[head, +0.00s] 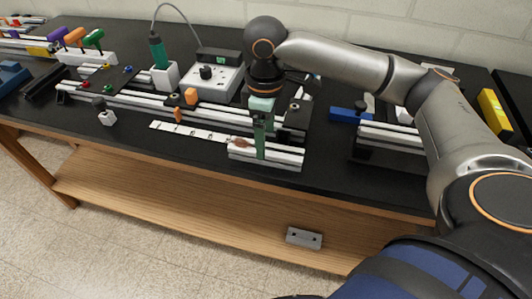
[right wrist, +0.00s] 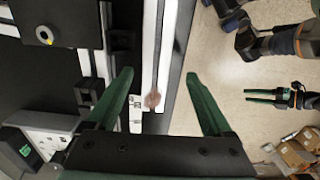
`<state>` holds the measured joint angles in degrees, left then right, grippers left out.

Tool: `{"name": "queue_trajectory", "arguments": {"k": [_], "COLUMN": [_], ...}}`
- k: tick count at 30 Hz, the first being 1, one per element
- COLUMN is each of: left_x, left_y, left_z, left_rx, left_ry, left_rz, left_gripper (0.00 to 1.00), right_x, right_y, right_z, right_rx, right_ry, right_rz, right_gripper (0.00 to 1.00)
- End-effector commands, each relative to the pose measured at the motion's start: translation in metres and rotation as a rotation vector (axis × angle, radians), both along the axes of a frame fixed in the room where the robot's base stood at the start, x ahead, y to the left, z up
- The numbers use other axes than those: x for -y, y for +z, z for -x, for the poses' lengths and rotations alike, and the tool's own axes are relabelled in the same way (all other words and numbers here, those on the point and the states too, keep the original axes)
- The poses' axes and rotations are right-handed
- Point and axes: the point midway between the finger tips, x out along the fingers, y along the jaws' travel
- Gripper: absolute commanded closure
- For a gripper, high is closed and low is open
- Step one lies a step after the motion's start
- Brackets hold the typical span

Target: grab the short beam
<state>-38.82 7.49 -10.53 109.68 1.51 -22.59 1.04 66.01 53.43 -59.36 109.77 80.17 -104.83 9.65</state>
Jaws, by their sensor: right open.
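The short beam (head: 282,158) is a silver slotted extrusion lying near the front edge of the black table in the head view. My right gripper (head: 262,150) points down over it, with green fingers. In the right wrist view the right gripper (right wrist: 158,88) is open, and the beam (right wrist: 150,50) runs lengthwise between its fingers, nearer the left one. A small reddish-brown spot shows at the beam's near end. Whether the fingers touch the beam cannot be told.
A white marked strip (head: 188,131) lies left of the beam, with long rails (head: 130,98) behind. A grey block (head: 304,238) lies on the lower wooden shelf (head: 180,215).

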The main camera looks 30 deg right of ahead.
Motion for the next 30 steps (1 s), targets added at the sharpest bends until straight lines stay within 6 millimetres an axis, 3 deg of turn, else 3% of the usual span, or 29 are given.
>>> {"name": "queue_trajectory", "arguments": {"k": [9,19,30], "left_x": [0.0,0.0,0.0], "left_y": [-0.006,-0.006,-0.006], "left_z": [0.001,0.001,0.001], "left_rx": [-0.002,-0.002,-0.002], "left_ry": [-0.001,-0.002,-0.002], "left_rz": [-0.001,0.0,0.0], "left_gripper": [0.5,0.5,0.5], "right_x": [0.005,0.005,0.005], "right_y": [-0.045,-0.05,-0.05], "right_z": [-0.003,-0.003,-0.003], "right_rx": [-0.001,0.001,0.001], "right_ry": [-0.001,0.0,0.0], "right_rz": [0.001,0.001,0.001], "right_gripper": [0.15,0.16,0.58]}}
